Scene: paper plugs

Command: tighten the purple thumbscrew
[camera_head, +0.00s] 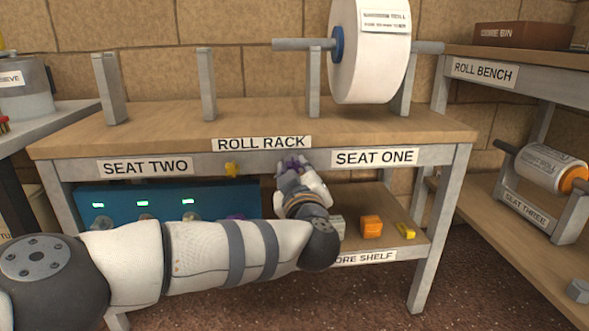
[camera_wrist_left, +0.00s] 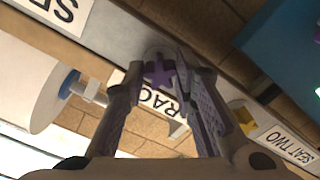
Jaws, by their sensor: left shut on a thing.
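The purple thumbscrew (camera_head: 292,163) sits on the front rail of the roll rack, just below the ROLL RACK label. In the left wrist view its star-shaped purple head (camera_wrist_left: 158,74) shows between the fingers. My left gripper (camera_head: 291,170) reaches up to the rail from below and is shut on the thumbscrew. In the left wrist view the two fingertips (camera_wrist_left: 162,62) meet it from both sides. The wrist and fingers partly hide the thumbscrew in the head view. My right gripper is not in view.
A yellow thumbscrew (camera_head: 232,169) is on the same rail to the left. Below are a blue panel (camera_head: 95,200) with lit displays, an orange block (camera_head: 371,226) and a yellow piece (camera_head: 405,230).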

